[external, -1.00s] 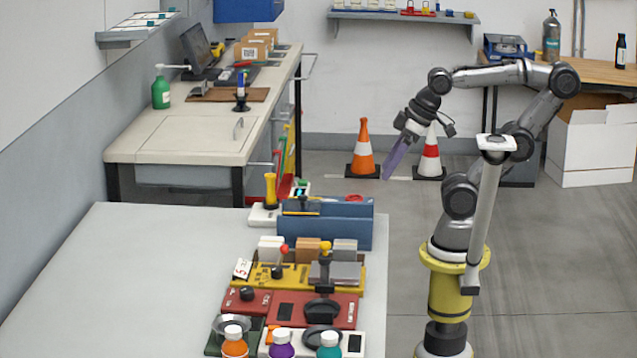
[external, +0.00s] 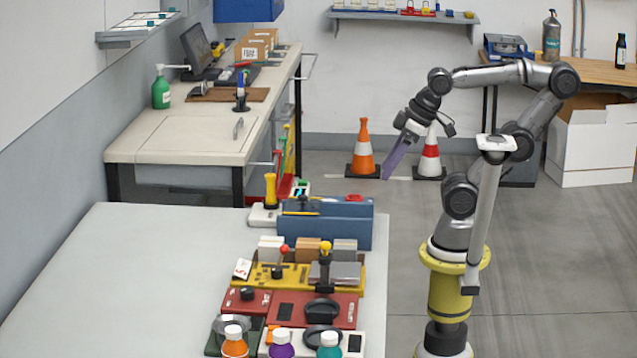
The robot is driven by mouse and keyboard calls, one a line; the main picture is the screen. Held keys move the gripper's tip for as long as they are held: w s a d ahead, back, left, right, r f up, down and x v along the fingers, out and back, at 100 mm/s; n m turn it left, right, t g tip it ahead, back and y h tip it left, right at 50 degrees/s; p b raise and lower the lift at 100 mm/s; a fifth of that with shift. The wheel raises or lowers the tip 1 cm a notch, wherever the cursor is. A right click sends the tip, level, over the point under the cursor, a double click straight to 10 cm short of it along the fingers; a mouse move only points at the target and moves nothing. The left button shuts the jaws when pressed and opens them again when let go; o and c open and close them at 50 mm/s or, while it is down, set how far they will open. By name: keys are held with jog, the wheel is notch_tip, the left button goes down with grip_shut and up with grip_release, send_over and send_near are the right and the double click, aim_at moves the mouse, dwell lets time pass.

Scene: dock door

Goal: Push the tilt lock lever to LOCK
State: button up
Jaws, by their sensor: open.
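My gripper (external: 389,172), with purple fingers, hangs tilted down in free air to the right of the table, well apart from the devices on it. The fingers are open and appear empty. A yellow panel (external: 262,284) on the table carries a lever with a red knob (external: 284,249) and a taller one with a yellow knob (external: 325,246). Another upright yellow handle (external: 270,190) stands behind, left of a blue box. Labels are too small to read, so I cannot tell which is the tilt lock lever or its position.
The blue box (external: 340,232) stands behind the yellow panel. A red panel (external: 268,306) and several bottles, including an orange one (external: 234,347), are in front. The left part of the table (external: 130,285) is clear. Two cones stand on the floor behind my gripper.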

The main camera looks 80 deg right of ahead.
jog(key=shift+c, duration=0.7)
jog(key=w+r+m, duration=0.2)
jog(key=w+r, duration=0.1)
jog(key=w, duration=0.1)
jog(key=n+g, duration=0.1)
jog(key=n, duration=0.1)
send_over(286, 246)
jog(key=s, duration=0.6)
notch_tip(286, 246, down, 6)
jog(key=x, duration=1.2)
jog(key=shift+w+f, duration=0.2)
jog(key=shift+w, duration=0.2)
